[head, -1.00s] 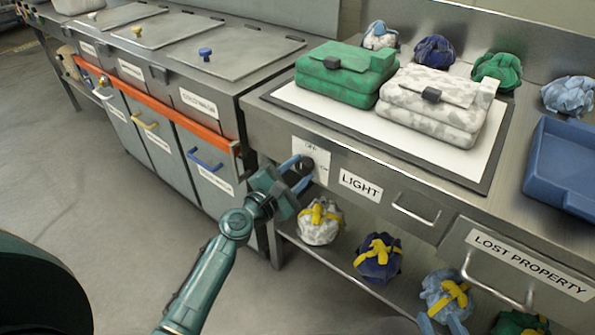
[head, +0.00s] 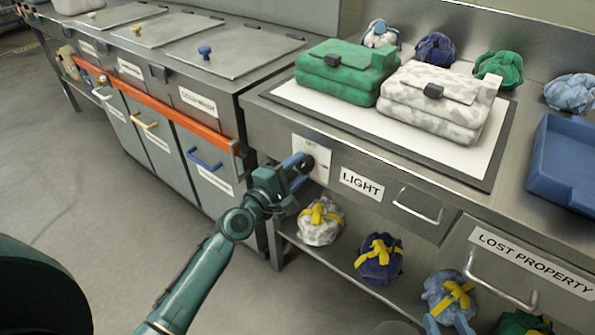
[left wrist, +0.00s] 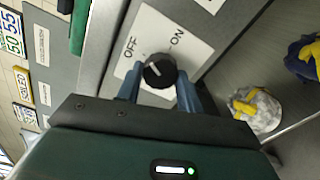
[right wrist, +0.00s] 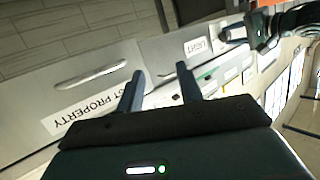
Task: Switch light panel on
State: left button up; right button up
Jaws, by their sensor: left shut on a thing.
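The light panel is a white plate (head: 312,150) on the counter front, left of the LIGHT label (head: 361,184). In the left wrist view the plate (left wrist: 150,30) reads OFF on the left and ON on the right. Its round black knob (left wrist: 160,71) has a short white mark on its OFF-side half. My left gripper (head: 300,169) is shut on the knob, one blue finger on each side in the left wrist view. My right gripper (right wrist: 160,84) is open and empty, in front of the LOST PROPERTY drawer (right wrist: 85,80).
A green bag (head: 345,72) and a white-grey bag (head: 440,103) lie on the countertop, with a blue tray (head: 565,165) at right. Tied bundles (head: 379,259) sit on the shelf below. Bins with handles (head: 205,160) stand left. The floor (head: 110,220) is clear.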

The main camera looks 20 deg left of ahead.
pick_arm(q)
jog(key=shift+m, duration=1.9)
jog(key=m, duration=0.2)
jog(key=shift+r+m, duration=0.1)
jog(key=shift+m, duration=0.3)
jog(key=shift+m+p, duration=0.55)
jog(key=shift+m, duration=0.35)
jog(key=shift+r+m+p, duration=0.1)
jog(key=shift+m+p, duration=0.3)
jog(key=shift+m, duration=1.2)
jog(key=shift+m+p, duration=0.3)
jog(key=shift+m, duration=0.1)
pick_arm(e)
jog(key=shift+w+a+g, duration=0.3)
jog(key=shift+a+g, duration=0.1)
jog(key=shift+a, duration=0.05)
jog(key=shift+f, duration=0.25)
